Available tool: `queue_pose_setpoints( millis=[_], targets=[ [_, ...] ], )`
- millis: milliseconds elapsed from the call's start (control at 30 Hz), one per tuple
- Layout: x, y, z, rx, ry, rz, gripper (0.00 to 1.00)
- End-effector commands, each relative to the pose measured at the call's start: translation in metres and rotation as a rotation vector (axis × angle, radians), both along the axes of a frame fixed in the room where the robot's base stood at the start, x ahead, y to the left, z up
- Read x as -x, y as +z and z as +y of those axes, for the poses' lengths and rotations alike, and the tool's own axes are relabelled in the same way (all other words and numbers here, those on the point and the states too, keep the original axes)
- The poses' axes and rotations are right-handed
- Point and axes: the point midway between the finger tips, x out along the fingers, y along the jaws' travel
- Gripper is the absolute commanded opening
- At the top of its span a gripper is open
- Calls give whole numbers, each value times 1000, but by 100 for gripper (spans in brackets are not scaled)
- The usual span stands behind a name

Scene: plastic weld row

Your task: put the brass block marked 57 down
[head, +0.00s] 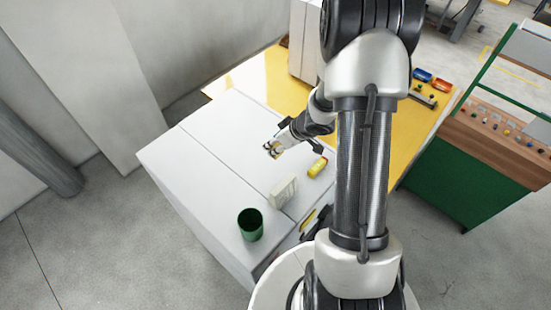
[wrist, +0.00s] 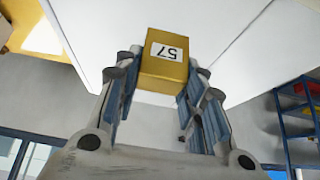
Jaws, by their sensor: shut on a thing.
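The brass block (wrist: 166,70) marked 57 sits between the two fingers of my gripper (wrist: 164,60) in the wrist view, its white label facing the camera and the number upside down. My gripper is shut on it. In the head view my gripper (head: 271,150) is over the white worktop (head: 205,150), left of my arm. Only a little of the block shows there, and I cannot tell whether it touches the surface.
A green cup (head: 250,225), a pale upright box (head: 283,191) and a yellow cylinder (head: 318,166) stand or lie nearer the front and right of the worktop. The worktop's left part is clear. A yellow table surface (head: 245,76) lies behind. A green cabinet (head: 465,175) stands at right.

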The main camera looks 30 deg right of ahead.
Motion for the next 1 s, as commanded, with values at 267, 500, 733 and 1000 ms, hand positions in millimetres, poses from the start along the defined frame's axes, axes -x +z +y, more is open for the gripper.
queue_pose_setpoints(
  millis=[267, 500, 733, 1000],
  targets=[
    [-2, -24, 0, -1, 0, -5, 0],
    [-2, -57, 0, -1, -1, -4, 0],
    [-2, -62, -1, 2, 0, -6, 0],
    [-2, -66, -1, 0, 0, -5, 0]
  ],
)
